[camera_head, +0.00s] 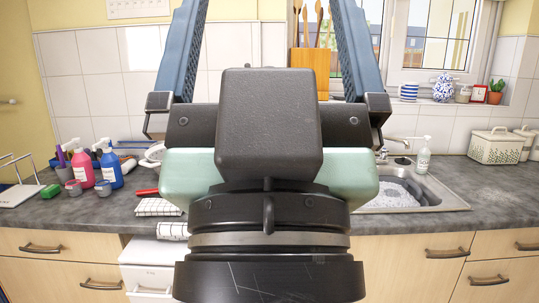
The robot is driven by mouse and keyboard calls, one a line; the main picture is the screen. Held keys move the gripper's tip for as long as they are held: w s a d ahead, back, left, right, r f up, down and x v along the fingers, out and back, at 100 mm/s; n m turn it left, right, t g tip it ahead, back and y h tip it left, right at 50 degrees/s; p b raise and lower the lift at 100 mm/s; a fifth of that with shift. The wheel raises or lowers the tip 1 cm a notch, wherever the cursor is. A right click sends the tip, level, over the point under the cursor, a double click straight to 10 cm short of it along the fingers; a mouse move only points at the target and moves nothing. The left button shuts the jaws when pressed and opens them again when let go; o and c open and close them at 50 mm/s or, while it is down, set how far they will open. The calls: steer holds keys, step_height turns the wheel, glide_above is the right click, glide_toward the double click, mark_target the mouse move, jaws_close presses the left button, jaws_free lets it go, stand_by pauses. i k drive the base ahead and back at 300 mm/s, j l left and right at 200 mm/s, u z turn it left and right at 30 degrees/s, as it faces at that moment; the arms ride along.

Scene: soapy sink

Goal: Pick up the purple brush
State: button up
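My gripper (268,35) fills the middle of the head view, seen from behind. Its two blue fingers point up and stand wide apart, with nothing seen between them but wall, window and a utensil holder behind. The fingertips run out of the top of the frame. A small purple thing (61,156) stands on the counter at the far left, behind a pink bottle. It may be the purple brush, but it is too small and too covered to be sure. My gripper is well to its right and not touching it.
A pink bottle (82,168), a blue bottle (111,169) and a green sponge (50,191) crowd the left of the counter (100,212). A sink (440,195) with foam is at right, beside a soap dispenser (423,158). A white basket (495,147) stands far right.

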mark_target(58, 147)
steer(key=i+j+u, duration=0.1)
steer(key=j+u, duration=0.25)
steer(key=i+j+u, duration=0.15)
steer(key=j+u, duration=0.15)
steer(key=i+j+u, duration=0.2)
steer(key=u, duration=0.15)
